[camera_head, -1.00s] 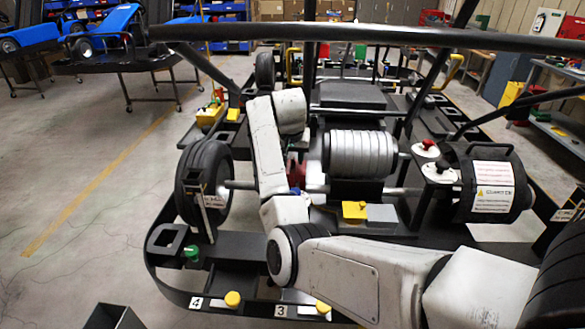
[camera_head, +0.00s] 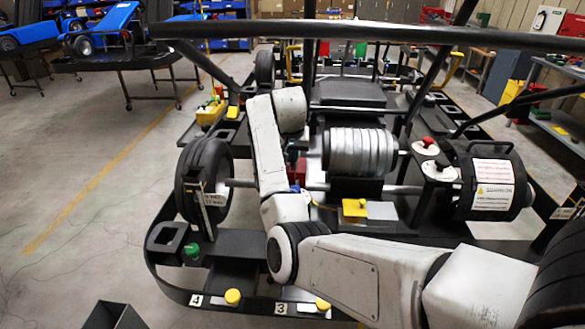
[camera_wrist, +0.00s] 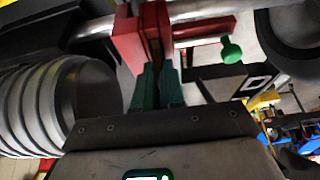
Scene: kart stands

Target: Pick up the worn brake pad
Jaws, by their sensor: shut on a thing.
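The red brake caliper (camera_wrist: 128,47) sits on the grey axle in the wrist view, with a slot facing my gripper. My gripper (camera_wrist: 158,72) has two dark green fingers close together at that slot, shut on a thin dark piece, seemingly the worn brake pad (camera_wrist: 155,45). The piece is largely hidden between the fingers and the caliper walls, so its wear cannot be seen. The caliper also shows as a small red patch (camera_head: 300,170) in the head view, where my arm hides the fingers.
A ribbed grey cylinder (camera_head: 360,152) stands right of my arm, and a black tyre (camera_head: 205,180) left of it. A green knob (camera_wrist: 231,50) is close beside the caliper. The black kart frame (camera_head: 245,245) surrounds the arm. Open floor (camera_head: 90,200) lies to the left.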

